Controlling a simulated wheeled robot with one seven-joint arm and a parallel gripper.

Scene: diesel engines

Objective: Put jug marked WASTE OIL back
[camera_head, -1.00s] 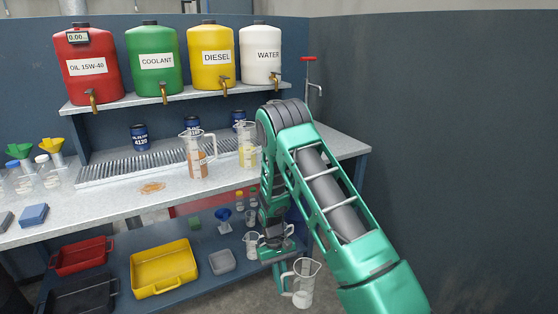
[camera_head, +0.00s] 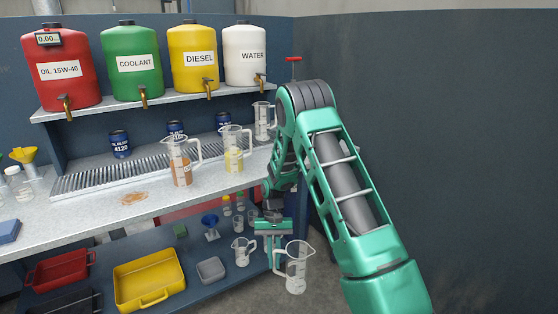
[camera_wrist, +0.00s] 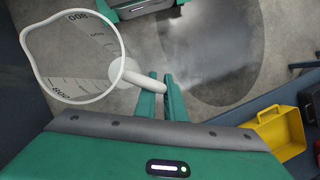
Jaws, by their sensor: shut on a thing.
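My gripper (camera_head: 273,262) is shut on the handle of a clear jug (camera_head: 297,270), low in front of the bench at the right end of the lower shelf. In the wrist view the jug (camera_wrist: 75,55) hangs at the left, seen from above with measuring marks inside; its handle lies between my green fingers (camera_wrist: 165,88). It looks empty. I cannot read a WASTE OIL label on it. Two other jugs stand on the bench top, one with brown liquid (camera_head: 182,168) and one with yellow liquid (camera_head: 234,158). A third, clear jug (camera_head: 263,122) stands behind them.
The lower shelf (camera_head: 195,290) holds a yellow tray (camera_head: 149,280), a red tray (camera_head: 60,268), a grey tub (camera_head: 210,270), a small jug (camera_head: 241,252) and a blue funnel (camera_head: 211,226). A dark wall (camera_head: 440,150) stands at the right. A brown spill (camera_head: 133,198) lies on the bench top.

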